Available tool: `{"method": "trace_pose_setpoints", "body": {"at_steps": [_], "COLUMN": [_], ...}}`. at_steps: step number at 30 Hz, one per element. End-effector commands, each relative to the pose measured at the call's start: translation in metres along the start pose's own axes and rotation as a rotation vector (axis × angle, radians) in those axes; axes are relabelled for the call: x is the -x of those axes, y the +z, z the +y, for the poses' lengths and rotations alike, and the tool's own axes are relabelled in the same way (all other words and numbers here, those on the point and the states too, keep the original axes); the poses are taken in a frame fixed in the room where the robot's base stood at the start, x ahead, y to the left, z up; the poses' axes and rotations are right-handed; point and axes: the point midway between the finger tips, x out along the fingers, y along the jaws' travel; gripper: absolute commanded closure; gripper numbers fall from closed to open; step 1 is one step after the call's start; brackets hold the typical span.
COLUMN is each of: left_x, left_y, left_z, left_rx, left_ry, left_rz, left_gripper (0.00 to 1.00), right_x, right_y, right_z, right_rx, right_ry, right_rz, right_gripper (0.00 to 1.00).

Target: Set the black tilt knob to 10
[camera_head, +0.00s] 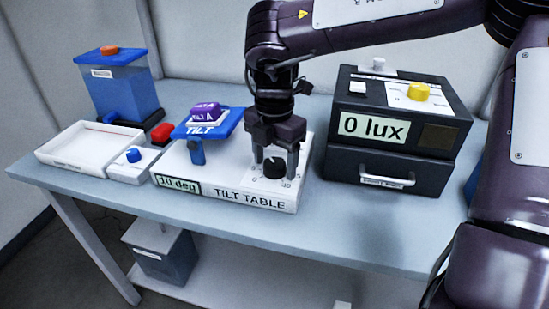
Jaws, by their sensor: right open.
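The black tilt knob (274,167) stands on the white dial plate at the right end of the white tilt table unit (230,194). My right gripper (275,166) points down over the knob, with its open fingers on either side of it. I cannot tell whether the fingers touch the knob. The display (178,185) on the unit's front reads 10 deg. The blue tilt platform (208,126) is tilted and bears a purple block labelled A (205,111). The knob's pointer is too small to read. My left gripper is not in view.
A dark box with a yellow knob (418,91) and a 0 lux display stands to the right, above a drawer (387,176). A white tray (85,144), a blue-knob box (133,164), a red button (161,133) and a blue container (120,85) are left.

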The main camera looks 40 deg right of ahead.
Motion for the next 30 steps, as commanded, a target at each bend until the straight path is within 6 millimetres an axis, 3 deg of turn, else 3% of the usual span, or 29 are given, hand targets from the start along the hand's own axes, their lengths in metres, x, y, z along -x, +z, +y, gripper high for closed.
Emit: {"method": "trace_pose_setpoints", "body": {"at_steps": [7, 11, 19, 30], "left_x": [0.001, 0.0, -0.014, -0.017], "left_y": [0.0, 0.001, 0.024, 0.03], "left_z": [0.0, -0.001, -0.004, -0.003], "left_rx": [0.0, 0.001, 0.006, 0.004], "left_ry": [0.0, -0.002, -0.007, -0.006], "left_rz": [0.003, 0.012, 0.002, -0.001], "left_gripper": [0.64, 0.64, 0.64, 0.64], "right_x": [0.007, 0.028, 0.07, 0.078], "right_y": [0.0, 0.001, 0.0, 0.0], "right_z": [0.0, 0.001, 0.001, 0.0], "right_rx": [0.0, -0.001, 0.0, 0.0], "right_ry": [0.0, 0.003, 0.002, -0.001], "right_rz": [-0.001, -0.004, 0.0, 0.001], "right_gripper": [0.35, 0.35, 0.35, 0.35]}}
